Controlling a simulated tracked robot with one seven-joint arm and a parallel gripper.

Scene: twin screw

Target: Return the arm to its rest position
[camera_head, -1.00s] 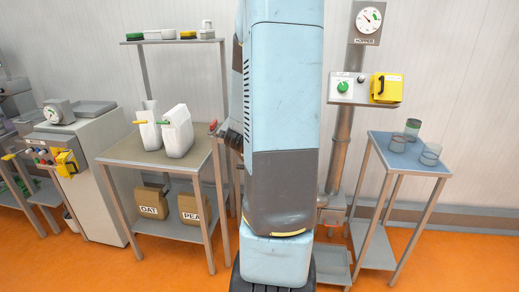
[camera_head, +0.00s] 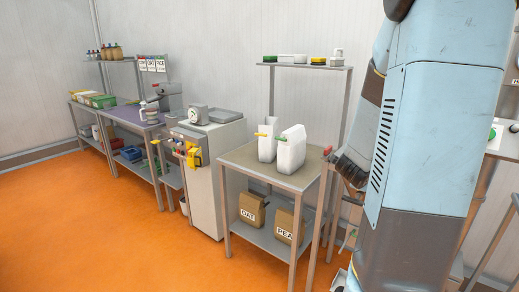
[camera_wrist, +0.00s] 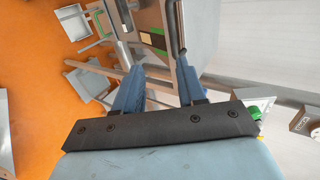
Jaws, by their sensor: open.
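My arm (camera_head: 430,120) stands folded close to the body on the right of the head view and hides part of the station behind it. My gripper shows in the wrist view (camera_wrist: 158,80) with its two blue fingers apart and nothing between them. In the head view only dark parts near the gripper show at the arm's left edge, beside the table with the white jugs. I cannot tell there whether they touch anything.
A table (camera_head: 250,162) right of centre carries white jugs (camera_head: 291,150), with bags marked OAT (camera_head: 251,209) and PEA (camera_head: 288,224) below. A grey cabinet (camera_head: 206,175) stands left of it. A purple-topped bench (camera_head: 128,116) is farther left. The orange floor (camera_head: 110,235) at left is clear.

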